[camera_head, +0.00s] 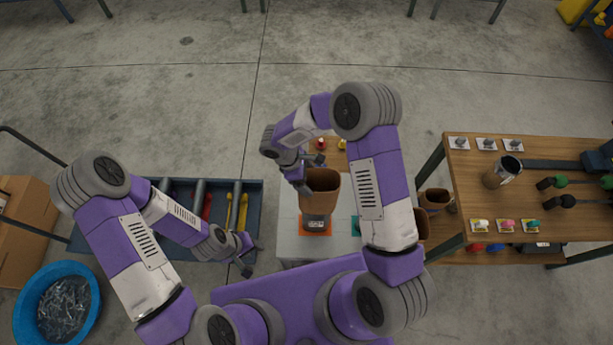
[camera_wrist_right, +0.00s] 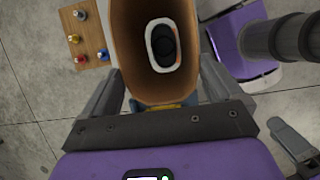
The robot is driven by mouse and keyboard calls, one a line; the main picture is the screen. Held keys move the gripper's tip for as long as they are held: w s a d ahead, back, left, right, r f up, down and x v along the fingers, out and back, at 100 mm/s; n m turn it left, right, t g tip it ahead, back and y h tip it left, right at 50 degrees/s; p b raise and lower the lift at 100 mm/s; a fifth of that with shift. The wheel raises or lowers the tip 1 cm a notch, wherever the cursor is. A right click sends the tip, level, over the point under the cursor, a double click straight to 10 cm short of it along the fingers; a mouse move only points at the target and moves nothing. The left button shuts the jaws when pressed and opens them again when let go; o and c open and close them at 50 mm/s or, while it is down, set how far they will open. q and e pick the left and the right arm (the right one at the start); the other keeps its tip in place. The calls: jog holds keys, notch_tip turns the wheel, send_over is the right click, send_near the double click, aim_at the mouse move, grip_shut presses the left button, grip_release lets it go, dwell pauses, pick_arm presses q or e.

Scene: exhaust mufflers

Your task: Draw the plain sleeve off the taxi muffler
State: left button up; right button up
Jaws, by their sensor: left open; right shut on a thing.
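My right gripper (camera_head: 304,176) is shut on the sleeve's wall. A grey muffler part (camera_head: 316,222) shows just below the sleeve, on an orange pad (camera_head: 316,232). I cannot tell how much of it is still inside the sleeve. My left gripper (camera_head: 245,257) is open and empty, left of the table.
A wooden bench (camera_head: 560,160) at right holds a metal muffler (camera_head: 502,172), tags and tools. More brown sleeves (camera_head: 436,198) stand beside it. A tray of coloured tools (camera_head: 240,212) and a blue bin of scrap (camera_head: 60,305) are at left.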

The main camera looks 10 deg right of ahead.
jog(key=shift+r+p, duration=0.95)
jog(key=shift+r, duration=0.65)
